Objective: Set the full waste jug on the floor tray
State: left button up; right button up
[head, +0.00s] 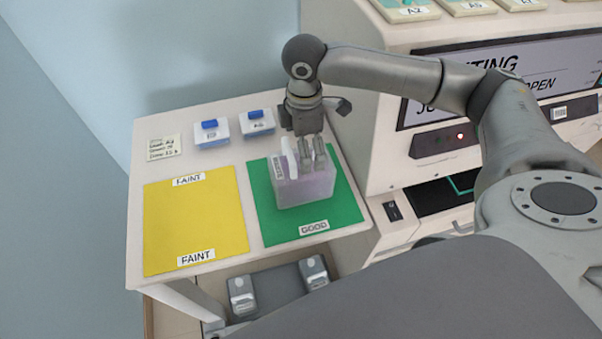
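My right gripper (312,158) points down into the top of a translucent purplish box (307,192) on the green mat (340,212) marked GOOD. Its fingers are close together beside a white upright piece (289,156) of the box. I cannot tell whether they grip anything. No waste jug can be made out for certain. Below the table, a dark grey tray-like surface (276,289) shows with two grey blocks with pale tops, one at its left (241,296) and one at its right (314,272). My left gripper is not in view.
The white table (140,215) also holds a yellow mat (195,222) marked FAINT, a paper note (163,147) and two blue-topped white boxes, left (212,134) and right (257,123). A white machine (385,120) with a screen (510,75) stands close on the right.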

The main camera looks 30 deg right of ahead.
jog(key=shift+w+a+f+p, duration=0.15)
jog(key=shift+f+p, duration=0.15)
jog(key=shift+f, duration=1.05)
jog(key=shift+w+a+f+p, duration=0.1)
jog(key=shift+f+p, duration=0.2)
jog(key=shift+f, duration=1.05)
jog(key=c, duration=1.8)
jog(key=shift+w+r, duration=0.1)
jog(key=shift+r, duration=0.05)
jog(key=shift+c, duration=0.3)
